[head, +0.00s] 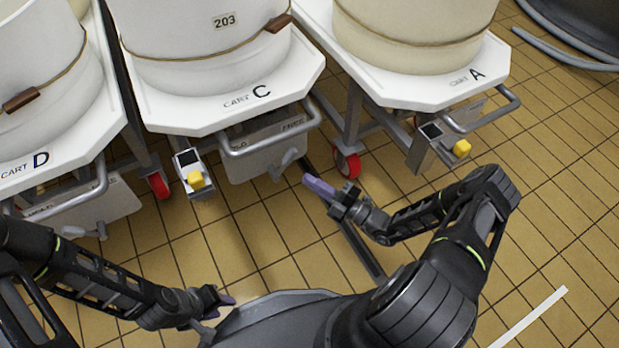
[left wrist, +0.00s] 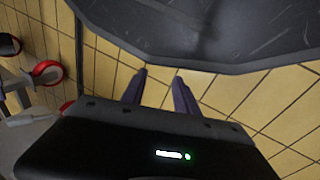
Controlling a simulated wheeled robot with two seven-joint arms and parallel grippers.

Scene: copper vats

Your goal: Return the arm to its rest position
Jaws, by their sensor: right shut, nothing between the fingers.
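My right arm reaches in from the lower right of the head view. Its gripper (head: 316,187) is shut and empty, with purple-grey fingers pointing up and left over the floor in front of cart C (head: 240,105). My left arm comes in from the left of the head view. Its gripper (head: 226,301) is low, close to my own dark base. In the left wrist view the two fingers of my left gripper (left wrist: 160,75) stand apart with bare floor tiles between them, so it is open and empty.
Cart D (head: 50,172), cart C and cart A (head: 435,88) stand along the back, each with a large pale vat. Yellow knobs (head: 195,180) and (head: 462,148) mark their front boxes. Red casters (head: 347,165) show below. Tiled floor (head: 570,230) is clear at right.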

